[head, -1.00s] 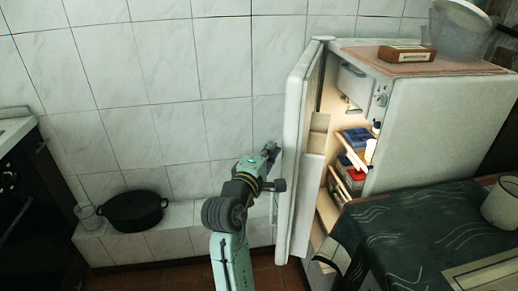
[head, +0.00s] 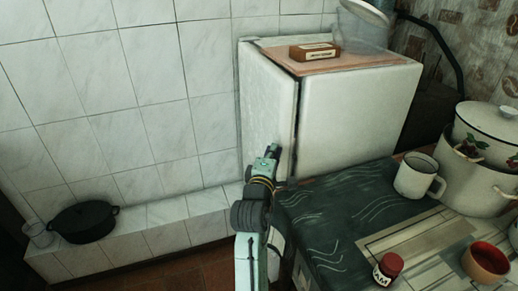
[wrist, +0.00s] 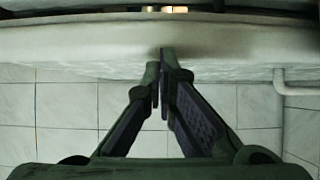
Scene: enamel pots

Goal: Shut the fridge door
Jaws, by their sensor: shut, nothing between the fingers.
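The white fridge (head: 365,115) stands against the tiled wall. Its door (head: 262,105) is almost closed, with a narrow dark gap along the edge nearest me. In the wrist view the door (wrist: 90,45) spans the upper part, and a thin slit of warm light from inside shows above it. A pale handle bar (wrist: 296,89) sticks out from the door at the right. My gripper (head: 273,150) is shut and empty, its tips at the door's outer face; they also show in the wrist view (wrist: 161,66) and seem to touch it. The fridge's inside is otherwise hidden.
A table with a dark green cloth (head: 310,215) stands close to the right of my arm, bearing a white mug (head: 418,177), a large pot (head: 470,180), a red-lidded jar (head: 388,268) and a red bowl (head: 487,262). A black pan (head: 84,221) sits on the tiled ledge at left.

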